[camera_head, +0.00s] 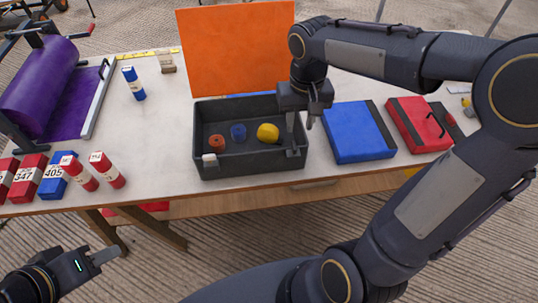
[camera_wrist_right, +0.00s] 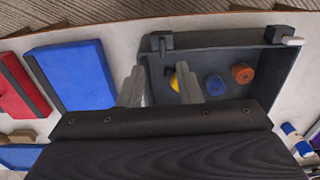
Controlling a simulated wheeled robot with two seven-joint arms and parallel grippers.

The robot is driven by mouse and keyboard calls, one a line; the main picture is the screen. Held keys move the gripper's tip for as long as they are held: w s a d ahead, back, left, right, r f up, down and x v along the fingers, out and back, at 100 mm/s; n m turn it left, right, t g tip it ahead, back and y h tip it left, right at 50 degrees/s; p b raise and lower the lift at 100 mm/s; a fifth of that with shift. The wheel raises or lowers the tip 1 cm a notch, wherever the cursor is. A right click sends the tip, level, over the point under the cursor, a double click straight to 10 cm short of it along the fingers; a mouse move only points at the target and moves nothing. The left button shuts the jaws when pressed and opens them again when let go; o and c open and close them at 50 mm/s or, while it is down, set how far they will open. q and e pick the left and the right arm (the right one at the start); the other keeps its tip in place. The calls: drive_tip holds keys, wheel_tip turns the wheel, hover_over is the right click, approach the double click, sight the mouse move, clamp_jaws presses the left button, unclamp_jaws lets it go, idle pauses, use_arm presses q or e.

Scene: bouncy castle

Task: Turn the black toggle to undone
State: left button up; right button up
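A dark grey box (camera_head: 245,165) stands on the table with its top open. A black toggle (camera_wrist_right: 162,43) sits at one end of the box's front wall, and a white toggle (camera_head: 209,160) at the other end; it also shows in the wrist view (camera_wrist_right: 290,41). I cannot tell whether the black toggle is fastened. My right gripper (camera_head: 301,122) is over the box's right end, near the black toggle; its fingers (camera_wrist_right: 158,88) are apart with nothing between them. My left gripper (camera_head: 106,257) is low at the left, away from the table; its finger gap is unclear.
An orange panel (camera_head: 238,50) stands upright behind the box. Orange, blue and yellow (camera_head: 268,132) round pieces lie inside. A blue case (camera_head: 358,133) and a red case (camera_head: 418,125) lie to the right. A purple roll (camera_head: 40,85) and several red and blue containers are left.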

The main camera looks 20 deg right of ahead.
sight(294, 145)
drive_tip(key=shift+w+a+f, duration=0.25)
drive_tip(key=shift+w+f, duration=0.05)
drive_tip(key=shift+f, duration=0.35)
wheel_tip(294, 145, down, 7)
drive_tip(key=shift+f, duration=0.1)
clamp_jaws()
